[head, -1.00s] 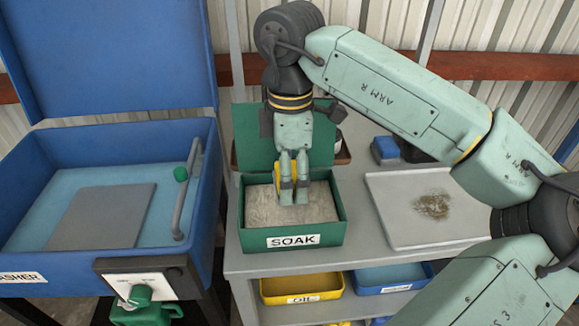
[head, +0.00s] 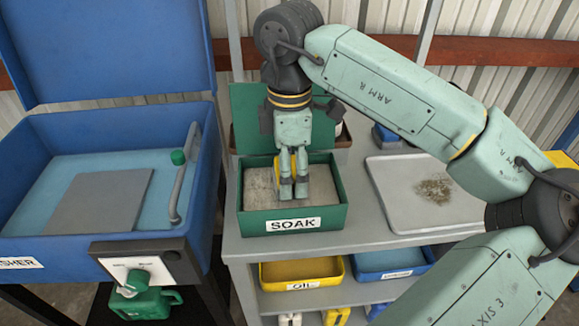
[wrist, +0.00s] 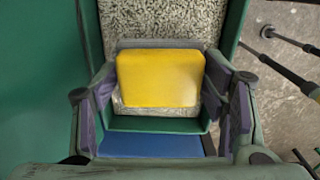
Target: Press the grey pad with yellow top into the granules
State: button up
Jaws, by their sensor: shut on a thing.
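My gripper (head: 287,193) points down inside the green box labelled SOAK (head: 334,215). It is shut on the grey pad with yellow top (head: 278,178), which shows as a thin yellow strip beside the fingers. In the wrist view the pad's yellow face (wrist: 160,78) lies between the two fingers, with its grey edge behind it. Pale speckled granules (head: 318,183) fill the box around the fingers, and they also show in the wrist view (wrist: 160,18). The pad's underside is hidden, so I cannot tell how deep it sits.
A blue washer tub (head: 212,200) with an open lid stands at left. A grey tray (head: 385,185) with a brownish patch of loose bits lies right of the box. Yellow (head: 268,285) and blue (head: 390,275) bins sit on the shelf below. The box's open green lid stands behind my gripper.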

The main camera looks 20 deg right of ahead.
jog(key=shift+f+b, duration=0.65)
jog(key=shift+b, duration=0.25)
dwell(2.0)
jog(key=shift+r, duration=0.1)
jog(key=shift+r+p, duration=1.85)
jog(key=shift+r, duration=1.6)
